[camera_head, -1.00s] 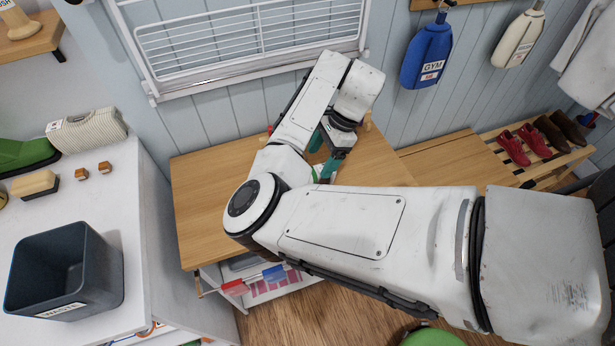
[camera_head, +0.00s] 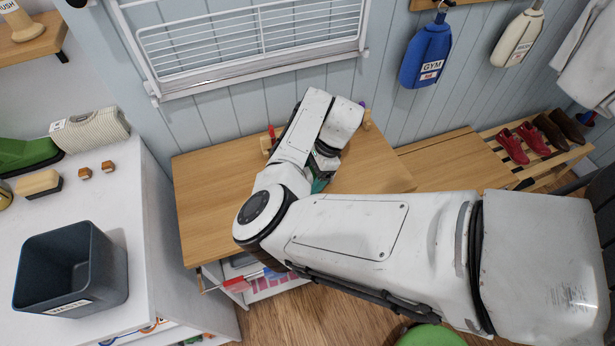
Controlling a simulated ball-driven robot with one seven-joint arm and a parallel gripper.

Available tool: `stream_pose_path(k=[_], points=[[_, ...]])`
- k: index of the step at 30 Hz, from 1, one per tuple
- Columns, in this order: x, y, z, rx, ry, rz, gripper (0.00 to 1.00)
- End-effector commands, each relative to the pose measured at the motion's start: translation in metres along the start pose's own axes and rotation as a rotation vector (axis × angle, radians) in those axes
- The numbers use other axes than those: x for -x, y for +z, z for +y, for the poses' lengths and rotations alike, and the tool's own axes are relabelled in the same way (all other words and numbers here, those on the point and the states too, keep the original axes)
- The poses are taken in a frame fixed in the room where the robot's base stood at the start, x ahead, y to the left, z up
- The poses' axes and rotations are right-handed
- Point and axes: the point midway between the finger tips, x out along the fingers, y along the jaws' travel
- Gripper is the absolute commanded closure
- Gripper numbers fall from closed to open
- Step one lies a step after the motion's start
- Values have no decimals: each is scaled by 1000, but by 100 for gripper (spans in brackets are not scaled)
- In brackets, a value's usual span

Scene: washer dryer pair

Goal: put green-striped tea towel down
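My gripper (camera_head: 320,181) is low over the wooden worktop (camera_head: 210,200), mostly hidden behind my own white arm. Only a bit of its teal part shows, and I cannot see its fingertips or whether they are open or shut. I cannot make out the green-striped tea towel now; my arm covers the area around the gripper.
Small wooden, red and purple items (camera_head: 271,133) stand at the worktop's back edge. A grey waste bin (camera_head: 70,270) is on the white surface at left. A lower wooden bench (camera_head: 455,160) and a shoe rack (camera_head: 545,165) are at right. The worktop's left part is bare.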

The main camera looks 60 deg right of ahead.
Motion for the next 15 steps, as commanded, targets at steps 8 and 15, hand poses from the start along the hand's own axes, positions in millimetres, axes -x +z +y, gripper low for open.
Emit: stream_pose_path(k=[8, 15], points=[[0, 0, 0, 0, 0, 0, 46], [0, 0, 0, 0, 0, 0, 69]])
